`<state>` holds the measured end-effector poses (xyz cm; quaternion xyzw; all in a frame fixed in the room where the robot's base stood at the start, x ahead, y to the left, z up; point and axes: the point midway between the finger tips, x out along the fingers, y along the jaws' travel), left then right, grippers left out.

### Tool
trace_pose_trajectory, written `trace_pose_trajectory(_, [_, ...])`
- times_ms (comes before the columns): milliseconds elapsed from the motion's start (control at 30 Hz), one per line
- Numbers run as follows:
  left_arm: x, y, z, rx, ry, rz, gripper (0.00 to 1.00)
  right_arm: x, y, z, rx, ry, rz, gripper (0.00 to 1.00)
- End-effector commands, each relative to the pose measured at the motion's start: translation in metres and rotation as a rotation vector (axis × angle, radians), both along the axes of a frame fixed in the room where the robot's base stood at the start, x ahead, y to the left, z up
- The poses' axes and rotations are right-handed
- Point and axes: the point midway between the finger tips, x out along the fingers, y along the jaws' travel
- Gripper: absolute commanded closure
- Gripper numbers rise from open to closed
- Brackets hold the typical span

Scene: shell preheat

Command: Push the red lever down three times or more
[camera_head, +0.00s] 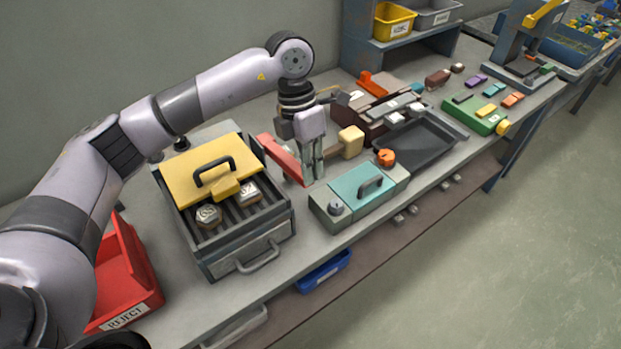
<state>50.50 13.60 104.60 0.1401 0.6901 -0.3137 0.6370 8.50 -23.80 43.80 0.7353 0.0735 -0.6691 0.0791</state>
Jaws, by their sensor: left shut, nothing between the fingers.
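A long red bar (280,158), which looks like the red lever, slants down to the right beside the grill-like box. My left gripper (315,174) points down just right of the lever's lower end. Its fingers are shut and empty. I cannot tell whether they touch the lever. The gripper's body and fingers cover some of what lies behind. The lever's mount is not clear to see. My right gripper is not in view.
A dark box (250,240) with a yellow lid stands left of the lever. A teal-lidded box (345,218) stands in front of the gripper. A wooden block (351,141) and black tray (440,145) are to the right. A red reject bin (125,262) is at left.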

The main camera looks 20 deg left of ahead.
Motion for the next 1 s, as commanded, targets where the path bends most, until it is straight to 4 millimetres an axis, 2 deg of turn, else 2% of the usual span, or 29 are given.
trace_pose_trajectory(33, [-0.001, -0.003, 0.007, -0.001, -0.004, -0.003, 1.0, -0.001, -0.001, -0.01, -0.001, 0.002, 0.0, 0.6])
trace_pose_trajectory(200, [-0.004, -0.007, 0.044, -0.001, -0.004, -0.002, 1.0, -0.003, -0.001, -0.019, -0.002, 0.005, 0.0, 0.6])
trace_pose_trajectory(400, [-0.007, -0.01, 0.069, 0.0, -0.002, -0.001, 1.0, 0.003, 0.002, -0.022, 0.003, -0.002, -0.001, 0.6])
trace_pose_trajectory(567, [-0.008, -0.01, 0.076, 0.0, -0.001, 0.0, 1.0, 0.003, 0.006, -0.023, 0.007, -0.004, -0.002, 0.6])
trace_pose_trajectory(1000, [-0.008, -0.01, 0.076, 0.0, -0.002, 0.001, 1.0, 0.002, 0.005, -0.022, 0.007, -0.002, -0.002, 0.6])
